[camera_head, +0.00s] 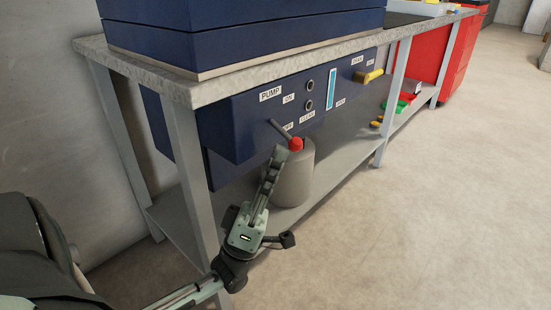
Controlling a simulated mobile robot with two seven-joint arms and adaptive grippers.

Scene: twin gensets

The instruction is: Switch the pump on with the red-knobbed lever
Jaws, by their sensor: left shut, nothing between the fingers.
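The pump lever has a dark stem and a red knob (296,144), on the front of a dark blue panel (228,125) under the bench top. The stem slopes down to the right from its pivot, and the knob hangs below the OFF label (288,127). A PUMP label (271,93) and an ON label (289,99) sit above. My left gripper (278,153) is shut and empty, pointing up, with its tips just left of and slightly below the knob. I cannot tell whether they touch it. My right gripper is out of view.
A grey canister (295,178) stands on the lower shelf (340,162) behind my left gripper. A yellow handle (368,76) and a blue gauge (331,90) are further right on the panel. A bench leg (186,150) stands left of the gripper. The floor on the right is clear.

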